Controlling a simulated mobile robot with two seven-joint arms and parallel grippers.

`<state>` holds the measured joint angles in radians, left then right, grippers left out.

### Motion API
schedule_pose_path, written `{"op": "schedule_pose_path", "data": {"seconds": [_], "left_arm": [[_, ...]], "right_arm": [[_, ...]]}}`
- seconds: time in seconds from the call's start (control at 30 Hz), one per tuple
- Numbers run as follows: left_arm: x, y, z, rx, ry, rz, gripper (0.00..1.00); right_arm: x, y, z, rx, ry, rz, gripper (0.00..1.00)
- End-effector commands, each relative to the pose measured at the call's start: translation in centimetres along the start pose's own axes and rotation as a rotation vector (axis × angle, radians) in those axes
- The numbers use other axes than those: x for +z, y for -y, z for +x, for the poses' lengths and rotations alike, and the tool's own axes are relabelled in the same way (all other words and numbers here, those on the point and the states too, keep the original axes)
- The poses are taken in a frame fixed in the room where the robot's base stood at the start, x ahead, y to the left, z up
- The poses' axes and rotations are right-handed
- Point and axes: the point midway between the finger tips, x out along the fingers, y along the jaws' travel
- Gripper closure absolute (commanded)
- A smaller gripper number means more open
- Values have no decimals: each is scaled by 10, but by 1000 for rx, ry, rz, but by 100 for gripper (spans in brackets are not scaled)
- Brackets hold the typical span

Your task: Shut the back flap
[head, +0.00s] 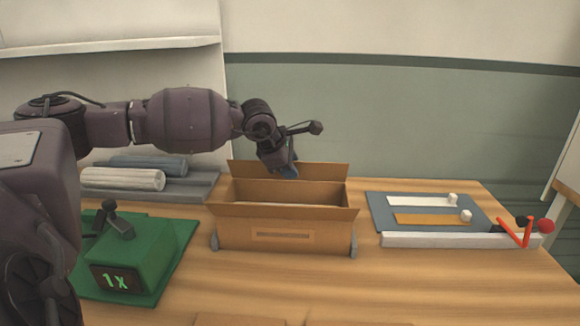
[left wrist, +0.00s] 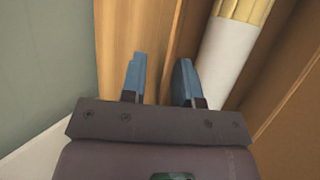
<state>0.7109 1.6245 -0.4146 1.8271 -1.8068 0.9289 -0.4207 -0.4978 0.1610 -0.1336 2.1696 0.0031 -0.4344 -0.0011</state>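An open cardboard box (head: 283,236) stands on the table. Its back flap (head: 322,171) stands up along the far edge, and its front flap (head: 282,211) is folded outward. My left gripper (head: 289,172) is over the left half of the back flap, its fingers pointing down. In the left wrist view its two blue fingers (left wrist: 160,84) are apart, beside brown cardboard. I cannot tell whether they touch the flap. A white roll with a yellowish end (left wrist: 228,55) shows beside them, seemingly inside the box. My right gripper is out of view.
A green block with a "1x" display (head: 127,262) sits on the left. Grey and white rolls (head: 122,180) lie on a grey rack behind it. A blue-grey tray (head: 380,208) with flat pieces and a white bar (head: 430,240) are on the right. The table front is mostly clear.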

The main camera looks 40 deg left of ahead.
Motion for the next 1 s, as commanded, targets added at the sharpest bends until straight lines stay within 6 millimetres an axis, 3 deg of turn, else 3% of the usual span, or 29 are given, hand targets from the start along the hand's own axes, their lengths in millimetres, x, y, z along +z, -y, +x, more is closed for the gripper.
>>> {"op": "schedule_pose_path", "data": {"seconds": [0.2, 0.5, 0.7, 1.0], "left_arm": [[2, -3, -39, 10, 3, 2, 71], [1, -2, -90, 8, 3, 1, 71], [1, -1, -104, 4, 2, 1, 71], [0, 0, -105, 1, 0, 0, 71]], "right_arm": [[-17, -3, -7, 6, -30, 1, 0], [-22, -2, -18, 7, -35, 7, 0], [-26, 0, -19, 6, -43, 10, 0], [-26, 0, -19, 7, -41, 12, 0]]}}
